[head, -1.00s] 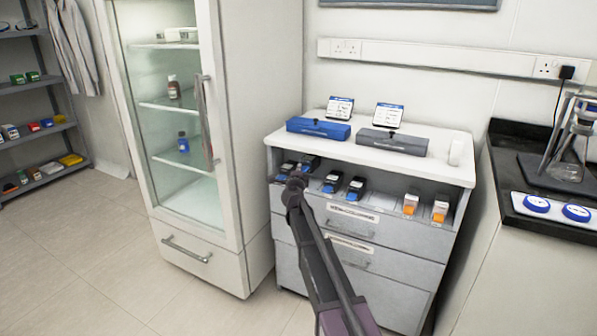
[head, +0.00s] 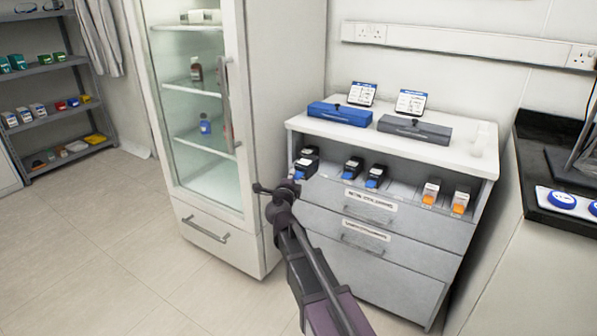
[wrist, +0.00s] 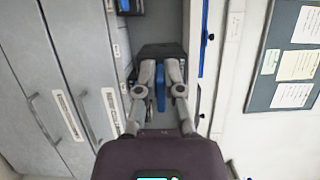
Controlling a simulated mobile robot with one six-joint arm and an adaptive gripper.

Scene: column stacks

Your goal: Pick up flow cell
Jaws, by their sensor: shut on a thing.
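A black flow cell with a blue part (head: 304,166) is in my gripper (head: 292,181), at the front left of the cabinet's open shelf. In the wrist view, both fingers (wrist: 161,82) close on the blue part (wrist: 160,98), with a black block (wrist: 162,51) beyond them. Another black and blue cell (head: 310,152) shows just behind the held one. Two similar cells stand to the right on the shelf, one (head: 352,167) left of the other (head: 375,175). My gripper's near side partly hides the held cell.
Two white and orange items (head: 431,191) stand at the shelf's right. A blue box (head: 340,115) and a grey box (head: 414,129) sit on the cabinet top. A glass-door fridge (head: 245,110) stands close at left. Floor (head: 120,240) is clear at front left.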

